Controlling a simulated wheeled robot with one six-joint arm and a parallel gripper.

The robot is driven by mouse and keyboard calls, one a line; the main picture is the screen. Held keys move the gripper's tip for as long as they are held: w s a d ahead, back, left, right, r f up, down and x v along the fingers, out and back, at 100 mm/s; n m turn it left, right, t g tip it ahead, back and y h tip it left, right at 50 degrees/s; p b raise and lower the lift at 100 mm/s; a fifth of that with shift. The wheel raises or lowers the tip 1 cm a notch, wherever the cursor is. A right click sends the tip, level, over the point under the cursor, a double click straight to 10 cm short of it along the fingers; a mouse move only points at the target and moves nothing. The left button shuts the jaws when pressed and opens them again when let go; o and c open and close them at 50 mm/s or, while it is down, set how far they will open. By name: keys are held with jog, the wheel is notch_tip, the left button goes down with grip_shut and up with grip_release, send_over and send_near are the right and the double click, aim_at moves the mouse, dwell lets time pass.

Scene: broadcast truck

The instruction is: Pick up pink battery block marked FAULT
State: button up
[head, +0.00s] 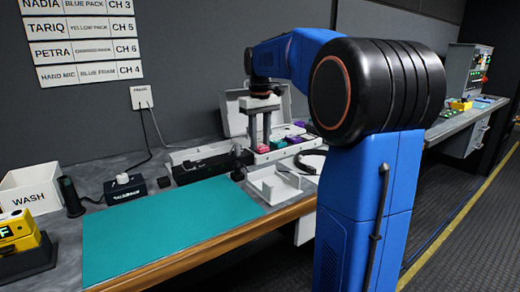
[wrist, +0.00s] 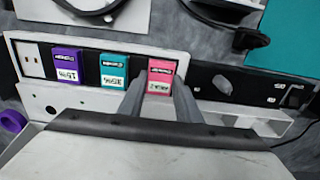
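A pink battery block (wrist: 160,75) sits in a slot of a white charger tray (wrist: 100,42), right of a teal block and a purple block in the wrist view. It carries a white label whose marking is too small to read. In the head view the pink block (head: 263,149) shows low by the fingers. My gripper (head: 260,141) points down over the tray. In the wrist view its two grey fingers stand on either side of the pink block's near end, with small gaps; the gripper looks open, and nothing is lifted.
The teal block (wrist: 114,70) and purple block (wrist: 68,64) stand left in the same tray. An open white case lid (head: 236,112) rises behind it. A white cradle (head: 273,187) stands in front. The teal mat (head: 160,230) is clear.

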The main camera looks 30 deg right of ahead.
aim_at(260, 146)
dwell(0.4)
jog(key=shift+r, duration=3.5)
